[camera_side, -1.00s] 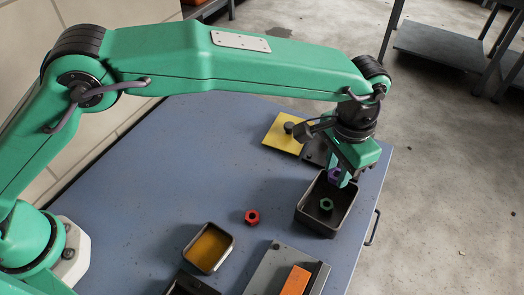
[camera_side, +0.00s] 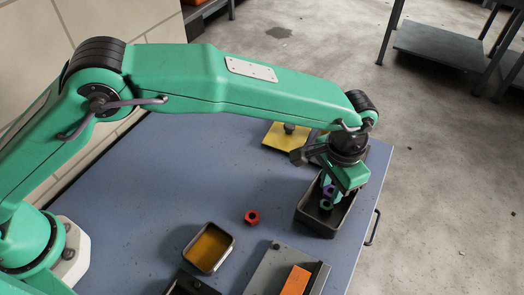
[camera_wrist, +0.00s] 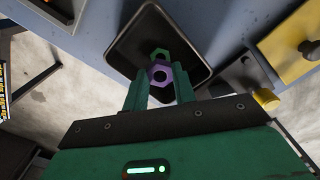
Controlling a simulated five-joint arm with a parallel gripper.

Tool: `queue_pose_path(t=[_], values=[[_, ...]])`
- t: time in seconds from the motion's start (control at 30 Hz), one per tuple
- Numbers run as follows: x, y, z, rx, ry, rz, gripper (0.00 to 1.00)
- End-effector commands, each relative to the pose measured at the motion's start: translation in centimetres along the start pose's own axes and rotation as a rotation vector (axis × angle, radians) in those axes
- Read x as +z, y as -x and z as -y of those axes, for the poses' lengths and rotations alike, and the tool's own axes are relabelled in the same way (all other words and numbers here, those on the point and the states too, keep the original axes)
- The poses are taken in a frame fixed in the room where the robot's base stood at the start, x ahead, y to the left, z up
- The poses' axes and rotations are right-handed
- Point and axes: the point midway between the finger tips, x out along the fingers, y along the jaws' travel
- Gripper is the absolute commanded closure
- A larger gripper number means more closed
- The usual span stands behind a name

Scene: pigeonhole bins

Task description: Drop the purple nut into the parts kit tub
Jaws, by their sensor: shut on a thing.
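The purple nut (camera_side: 328,191) is held between the fingers of my gripper (camera_side: 331,189), which is shut on it. The nut also shows between the fingertips in the wrist view (camera_wrist: 180,80). It hangs over the dark rectangular tub (camera_side: 318,222), which also fills the upper middle of the wrist view (camera_wrist: 122,46). A green nut (camera_side: 326,205) lies in the tub and shows just beyond the purple nut in the wrist view (camera_wrist: 159,54). The purple nut overlaps the green one in view; I cannot tell whether they touch.
A red nut (camera_side: 251,217) lies on the blue table (camera_side: 190,165) left of the tub. An open tray with a yellow-orange floor (camera_side: 209,249) and a grey plate with an orange block (camera_side: 295,281) stand nearer the camera. A yellow plate with a dark knob (camera_side: 281,138) lies behind the tub.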

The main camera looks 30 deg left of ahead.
Motion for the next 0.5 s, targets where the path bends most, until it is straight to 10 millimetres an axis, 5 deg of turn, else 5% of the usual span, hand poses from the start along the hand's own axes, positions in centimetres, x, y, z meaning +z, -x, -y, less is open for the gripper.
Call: queue_pose_path(t=[0.43, 0.47, 0.5], values=[[0.0, -0.51, 0.0, 0.0, 0.0, 0.0, 0.96], [0.0, -0.51, 0.0, 0.0, 0.0, 0.0, 0.72], [0.0, -0.5, 0.0, 0.0, 0.0, 0.0, 0.64]])
